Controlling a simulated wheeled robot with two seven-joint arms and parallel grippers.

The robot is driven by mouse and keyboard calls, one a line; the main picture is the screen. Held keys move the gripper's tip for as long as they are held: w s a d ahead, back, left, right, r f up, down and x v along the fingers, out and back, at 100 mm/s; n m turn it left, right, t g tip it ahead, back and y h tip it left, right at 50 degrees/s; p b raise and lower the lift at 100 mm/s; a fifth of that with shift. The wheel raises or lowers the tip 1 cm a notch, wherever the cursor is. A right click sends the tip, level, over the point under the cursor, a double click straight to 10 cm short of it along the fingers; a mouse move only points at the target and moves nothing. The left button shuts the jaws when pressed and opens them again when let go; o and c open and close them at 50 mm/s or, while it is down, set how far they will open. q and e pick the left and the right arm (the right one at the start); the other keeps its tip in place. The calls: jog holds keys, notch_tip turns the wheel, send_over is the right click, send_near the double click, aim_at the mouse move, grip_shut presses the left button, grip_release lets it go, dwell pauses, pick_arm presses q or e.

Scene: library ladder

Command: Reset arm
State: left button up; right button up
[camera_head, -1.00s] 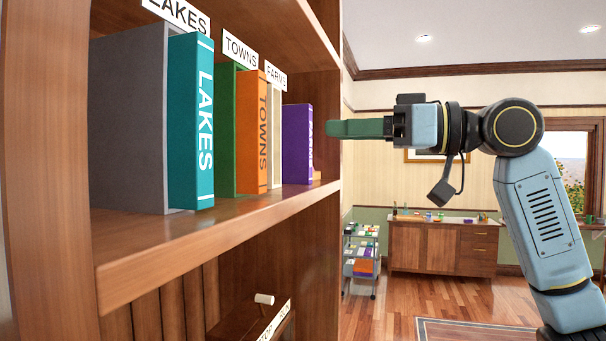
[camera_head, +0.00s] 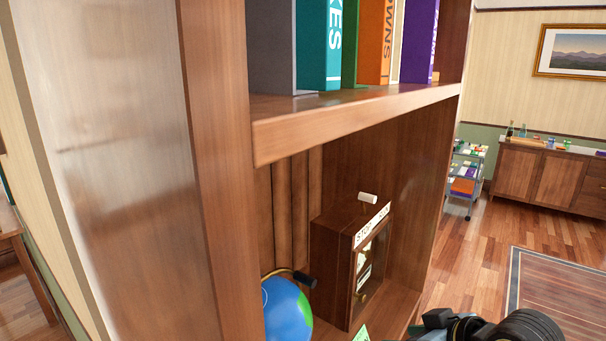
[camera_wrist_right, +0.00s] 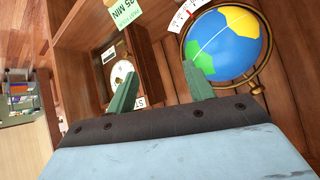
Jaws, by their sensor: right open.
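My right gripper (camera_wrist_right: 160,88) shows two green fingers spread apart with nothing between them in the right wrist view. It points at the lower shelf bay. In the head view only a dark part of my right arm (camera_head: 470,328) shows at the bottom edge, and its fingers are out of sight there. My left gripper is in neither view.
The lower bay of the wooden bookcase (camera_head: 215,150) holds a globe (camera_head: 286,308) and a dark wooden box (camera_head: 333,262) with a STOP label and a white knob. Books such as the teal LAKES volume (camera_head: 318,45) stand above. Open floor (camera_head: 480,230) lies to the right.

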jog(key=s+d+f+m+g+h, duration=0.2)
jog(key=s+f+h, duration=0.1)
jog(key=s+f, duration=0.65)
jog(key=s+d+f+m+g+h, duration=0.15)
jog(key=s+f, duration=0.45)
jog(key=s, duration=0.7)
notch_tip(320, 180, down, 31)
jog(key=s+g+b, duration=0.2)
jog(key=s+b, duration=0.1)
jog(key=b, duration=0.3)
jog(key=s+d+f+b, duration=0.2)
jog(key=s+f, duration=0.6)
jog(key=f, duration=0.2)
jog(key=s+d+f+g+h+b, duration=0.1)
jog(key=s+f+b, duration=0.2)
jog(key=s+f, duration=0.4)
notch_tip(320, 180, down, 3)
jog(key=shift+s+d+r, duration=0.1)
jog(key=shift+s+d, duration=0.3)
